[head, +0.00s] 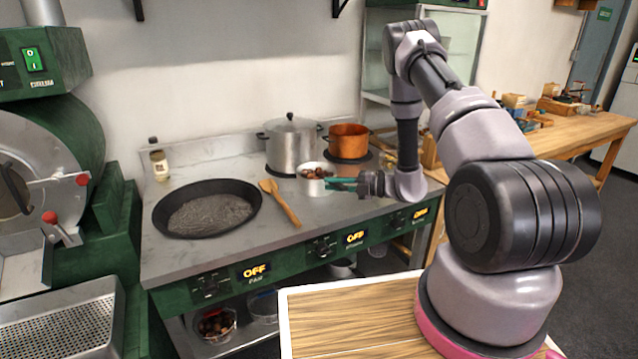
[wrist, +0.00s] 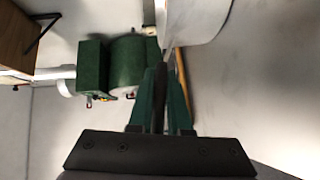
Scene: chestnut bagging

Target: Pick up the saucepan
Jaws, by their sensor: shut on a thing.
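The saucepan (head: 312,187) is small and pale, with brown chestnuts (head: 316,173) inside. It is at the right-centre of the steel counter, in front of a big lidded pot. Its pale wall also shows at the top of the wrist view (wrist: 198,18). My gripper (head: 338,184) is at the saucepan's right side, with its green fingers shut on it. In the wrist view the fingers (wrist: 163,88) close on a thin dark part, which looks like the handle. The fingers hide most of it. I cannot tell whether the saucepan's base touches the counter.
A lidded steel pot (head: 291,146) and a copper pot (head: 347,141) stand close behind. A wooden spoon (head: 283,205) lies to the left, beside a wide dark pan (head: 160,216). A small jar (head: 159,166) stands at the back left. A wooden board (head: 350,310) is in front.

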